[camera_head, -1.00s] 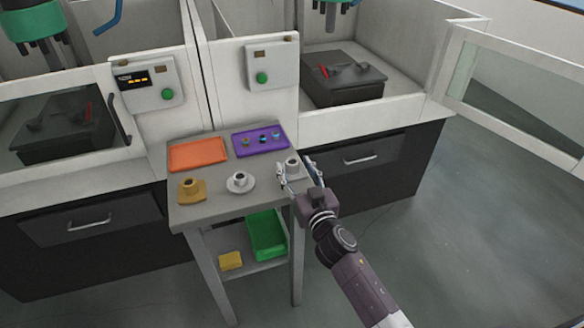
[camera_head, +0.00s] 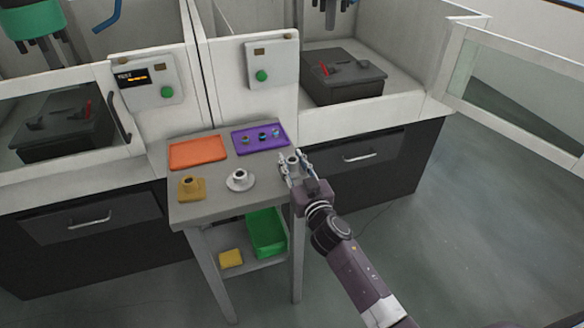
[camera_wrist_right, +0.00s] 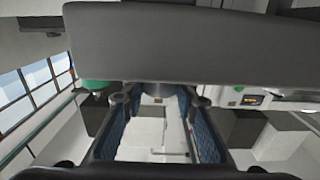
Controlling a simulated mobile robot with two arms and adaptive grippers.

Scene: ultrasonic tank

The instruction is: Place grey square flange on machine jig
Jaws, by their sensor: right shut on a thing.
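The grey square flange (camera_head: 293,163) is at the right edge of the small table in the head view. My right gripper (camera_head: 295,166) is shut on it, with a finger on each side of its hub. The fingers hide much of its base, and I cannot tell whether it touches the table. In the right wrist view, the two blue-padded fingers (camera_wrist_right: 160,110) flank a grey round part below a wide grey slab. A dark machine jig (camera_head: 343,80) with a red part sits in the right machine bay. My left gripper is not in view.
The table (camera_head: 215,207) also holds a yellow flange (camera_head: 191,188), a white round flange (camera_head: 240,181), an orange tray (camera_head: 198,153) and a purple tray (camera_head: 260,138) with small parts. Another dark jig (camera_head: 62,130) is behind the left machine's glass. The right door (camera_head: 520,95) stands open.

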